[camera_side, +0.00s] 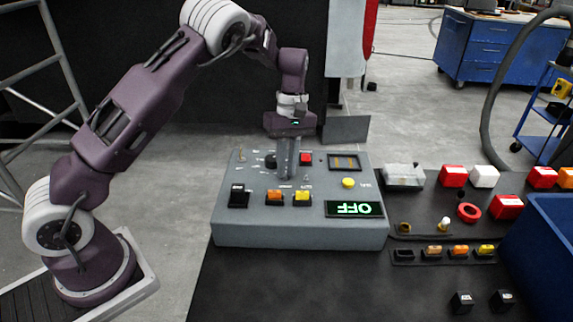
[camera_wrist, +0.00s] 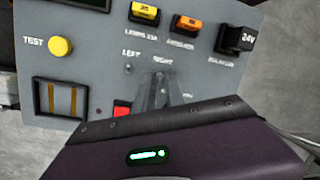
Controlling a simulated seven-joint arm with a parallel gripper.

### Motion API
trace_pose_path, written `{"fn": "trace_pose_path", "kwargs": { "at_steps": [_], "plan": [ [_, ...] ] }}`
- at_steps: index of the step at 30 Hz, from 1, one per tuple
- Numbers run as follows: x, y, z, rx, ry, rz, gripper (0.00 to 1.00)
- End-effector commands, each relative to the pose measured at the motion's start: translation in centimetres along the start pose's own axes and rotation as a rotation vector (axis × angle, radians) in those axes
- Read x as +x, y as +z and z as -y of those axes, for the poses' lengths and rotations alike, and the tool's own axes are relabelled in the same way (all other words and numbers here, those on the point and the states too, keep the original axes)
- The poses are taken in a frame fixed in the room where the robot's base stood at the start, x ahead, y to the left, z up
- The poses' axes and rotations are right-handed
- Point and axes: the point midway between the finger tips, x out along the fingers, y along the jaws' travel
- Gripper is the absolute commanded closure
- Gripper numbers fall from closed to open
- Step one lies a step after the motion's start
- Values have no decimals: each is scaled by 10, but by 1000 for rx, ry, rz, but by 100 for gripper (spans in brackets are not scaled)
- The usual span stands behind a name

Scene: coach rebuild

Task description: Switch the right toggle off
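The grey control panel (camera_side: 237,233) lies on the dark bench in the side view. My gripper (camera_side: 287,177) points down at the panel, with its fingers close together. In the wrist view, my gripper's fingertips (camera_wrist: 160,76) are just below the RIGHT label, over the right toggle's place. The fingers hide the right toggle, so I cannot tell its position or whether I touch it. The left toggle (camera_wrist: 128,69) is a small metal lever under the LEFT label, beside the fingers. A green-lit display (camera_side: 354,209) reads OFF, upside down in the side view.
A red button (camera_wrist: 122,108) is close beside the fingers. The panel also has a yellow TEST button (camera_wrist: 60,46), a yellow rocker (camera_wrist: 144,12), an orange rocker (camera_wrist: 187,24) and a black 24V switch (camera_wrist: 236,39). A blue bin (camera_side: 540,235) and loose parts are at right.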

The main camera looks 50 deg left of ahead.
Motion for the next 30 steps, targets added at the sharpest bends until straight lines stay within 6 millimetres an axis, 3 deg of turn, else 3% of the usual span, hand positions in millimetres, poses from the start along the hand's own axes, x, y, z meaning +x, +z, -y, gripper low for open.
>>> {"fn": "trace_pose_path", "kwargs": {
  "at_steps": [4,12,24,26,30],
  "plan": [
    [-11,0,0,0,3,0,85],
    [-63,-1,0,1,2,-1,85],
    [-75,2,2,7,8,1,85],
    [-87,8,9,34,37,4,85],
    [-140,44,56,218,170,-10,85]
  ]
}}
